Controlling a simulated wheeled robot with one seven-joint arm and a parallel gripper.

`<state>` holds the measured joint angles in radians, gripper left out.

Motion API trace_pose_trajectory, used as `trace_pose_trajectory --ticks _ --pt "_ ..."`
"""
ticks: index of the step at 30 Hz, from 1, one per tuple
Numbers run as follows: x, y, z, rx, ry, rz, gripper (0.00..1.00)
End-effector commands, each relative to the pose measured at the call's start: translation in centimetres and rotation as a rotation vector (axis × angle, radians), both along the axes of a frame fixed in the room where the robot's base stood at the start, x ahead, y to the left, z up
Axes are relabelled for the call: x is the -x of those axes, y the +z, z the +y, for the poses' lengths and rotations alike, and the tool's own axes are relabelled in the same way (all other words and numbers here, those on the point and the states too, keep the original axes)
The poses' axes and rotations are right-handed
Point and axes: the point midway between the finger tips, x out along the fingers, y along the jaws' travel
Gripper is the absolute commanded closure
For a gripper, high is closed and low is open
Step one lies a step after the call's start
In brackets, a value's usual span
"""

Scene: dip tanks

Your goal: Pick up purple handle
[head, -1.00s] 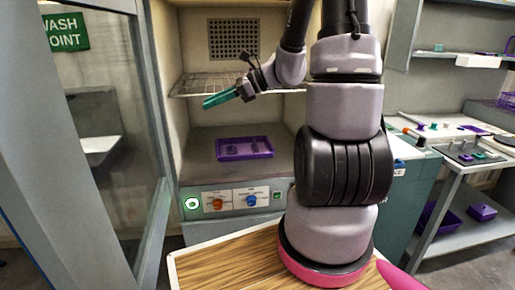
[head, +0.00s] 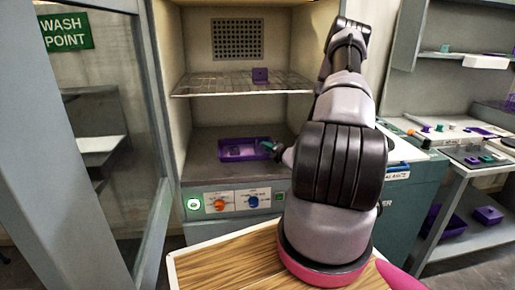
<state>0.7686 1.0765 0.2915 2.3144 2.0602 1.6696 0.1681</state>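A purple tray (head: 226,157) lies on the cabinet floor, with small dark purple pieces in it that are too small to make out. A small upright purple piece (head: 260,75) stands on the wire shelf above. I cannot tell which of these is the purple handle. My gripper (head: 268,146) is low in the cabinet, its teal end at the right side of the tray. Whether it touches anything is unclear, and my arm's wrist partly hides it. Whether its fingers are open or shut is too small to see.
The wire shelf (head: 215,86) spans the cabinet above the tray. A control panel (head: 235,201) with knobs runs along the cabinet's front edge. A glass door (head: 125,150) stands at the left. A side bench (head: 475,168) at the right holds small parts.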

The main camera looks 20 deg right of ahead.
Motion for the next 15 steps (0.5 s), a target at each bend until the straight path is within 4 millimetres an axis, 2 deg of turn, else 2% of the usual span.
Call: trace_pose_trajectory --ticks 3,11,15 --pt "-1.8 -0.3 0.1 0.002 0.002 -0.001 0.68" --pt "-3.9 -0.8 0.3 0.002 0.004 -0.002 0.68" --pt "-6.1 -1.2 0.3 0.003 0.005 -0.003 0.68"
